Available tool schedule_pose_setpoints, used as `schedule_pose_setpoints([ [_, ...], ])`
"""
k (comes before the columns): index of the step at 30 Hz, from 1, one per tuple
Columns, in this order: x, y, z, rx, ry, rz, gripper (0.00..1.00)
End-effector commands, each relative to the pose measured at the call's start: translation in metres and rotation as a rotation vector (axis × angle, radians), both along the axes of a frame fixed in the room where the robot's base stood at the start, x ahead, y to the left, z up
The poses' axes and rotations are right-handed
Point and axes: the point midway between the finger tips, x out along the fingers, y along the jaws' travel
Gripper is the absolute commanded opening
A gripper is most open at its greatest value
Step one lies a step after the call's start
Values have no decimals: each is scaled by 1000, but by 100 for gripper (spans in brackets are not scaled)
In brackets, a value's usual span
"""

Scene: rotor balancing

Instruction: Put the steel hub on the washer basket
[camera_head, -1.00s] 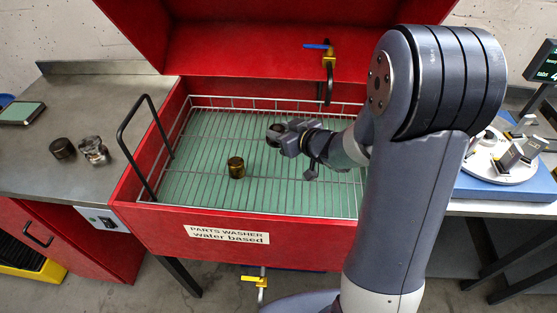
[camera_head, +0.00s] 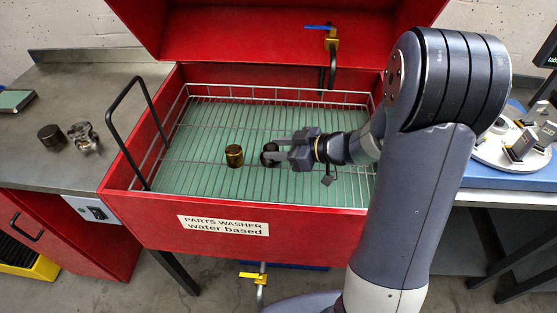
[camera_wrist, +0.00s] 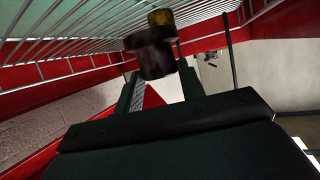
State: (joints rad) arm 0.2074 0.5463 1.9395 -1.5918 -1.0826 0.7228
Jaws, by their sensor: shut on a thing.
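My gripper (camera_head: 277,155) is shut on a dark grey, round steel hub (camera_head: 269,153), over the middle of the washer basket (camera_head: 207,184). In the wrist view the hub (camera_wrist: 150,56) sits between the finger ends, dark and partly in shadow. It is close to the basket wires (camera_wrist: 60,40), but I cannot tell whether it touches them. The basket is a wire grid above a green surface inside the red parts washer. A brass-coloured cylinder (camera_head: 234,155) stands upright on the basket, just left of the hub and apart from it.
A dark cylinder (camera_head: 51,138) and a shiny metal part (camera_head: 83,137) stand on the steel bench at left. A black handle (camera_head: 128,130) rises at the washer's left side. The basket's left part is clear. A round fixture (camera_head: 515,143) stands at right.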

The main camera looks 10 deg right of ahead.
Motion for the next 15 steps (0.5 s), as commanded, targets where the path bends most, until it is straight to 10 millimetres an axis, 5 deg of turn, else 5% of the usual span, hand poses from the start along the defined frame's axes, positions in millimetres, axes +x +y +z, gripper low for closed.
schedule_pose_setpoints([
  [15,1,0,-49,0,-3,-1,4],
])
